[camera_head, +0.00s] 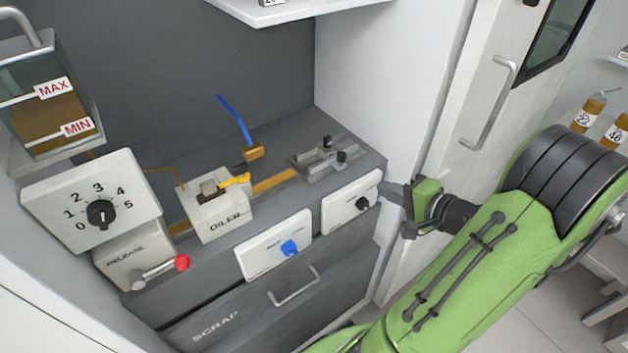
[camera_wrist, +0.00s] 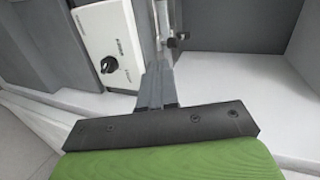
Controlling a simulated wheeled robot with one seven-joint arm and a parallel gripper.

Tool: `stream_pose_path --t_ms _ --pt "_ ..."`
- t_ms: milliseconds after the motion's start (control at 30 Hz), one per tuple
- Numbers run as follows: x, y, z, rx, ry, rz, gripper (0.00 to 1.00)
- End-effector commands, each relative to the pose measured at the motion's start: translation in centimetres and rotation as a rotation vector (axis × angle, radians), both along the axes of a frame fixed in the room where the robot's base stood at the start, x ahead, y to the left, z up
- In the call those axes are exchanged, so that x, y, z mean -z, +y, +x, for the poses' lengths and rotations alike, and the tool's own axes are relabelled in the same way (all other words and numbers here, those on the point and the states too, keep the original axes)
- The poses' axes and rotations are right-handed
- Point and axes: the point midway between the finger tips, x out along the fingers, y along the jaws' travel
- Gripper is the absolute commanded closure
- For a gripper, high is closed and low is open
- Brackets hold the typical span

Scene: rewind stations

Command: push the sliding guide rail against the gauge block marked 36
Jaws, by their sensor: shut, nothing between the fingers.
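A grey slotted metal assembly (camera_head: 318,167) with two small black knobs lies at the right end of the dark bench. It looks like the guide rail, but which part slides is unclear. In the wrist view a narrow metal piece with a dark knob (camera_wrist: 176,42) shows just beyond my fingertips. No block marked 36 can be read in either view. My gripper (camera_head: 384,190) is shut and empty, beside the bench's right front corner, close to the right-hand white panel. Its fingers (camera_wrist: 157,72) lie together in the wrist view.
The white panel with a black knob (camera_head: 351,203) also shows in the wrist view (camera_wrist: 104,43). A panel with a blue knob (camera_head: 274,246), an oiler (camera_head: 218,218), a blue lever (camera_head: 234,120) and a red-tipped release handle (camera_head: 165,268) stand left. A white side wall (camera_head: 385,75) rises behind.

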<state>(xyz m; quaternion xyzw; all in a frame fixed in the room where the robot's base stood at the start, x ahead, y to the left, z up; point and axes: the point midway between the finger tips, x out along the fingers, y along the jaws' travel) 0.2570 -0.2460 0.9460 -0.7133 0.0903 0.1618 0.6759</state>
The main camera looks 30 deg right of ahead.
Motion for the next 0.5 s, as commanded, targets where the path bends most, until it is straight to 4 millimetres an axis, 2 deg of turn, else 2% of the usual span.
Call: stream_pose_path --t_ms 33,167,267,500 --pt "0.4 -1.2 -0.8 0.051 -0.029 0.023 1.0" --pt "0.3 -2.0 -0.9 0.086 -0.057 0.036 1.0" --pt "0.7 -1.9 0.5 0.079 -0.056 0.037 1.0" --pt "2.4 -1.6 5.5 0.073 -0.054 0.035 1.0"
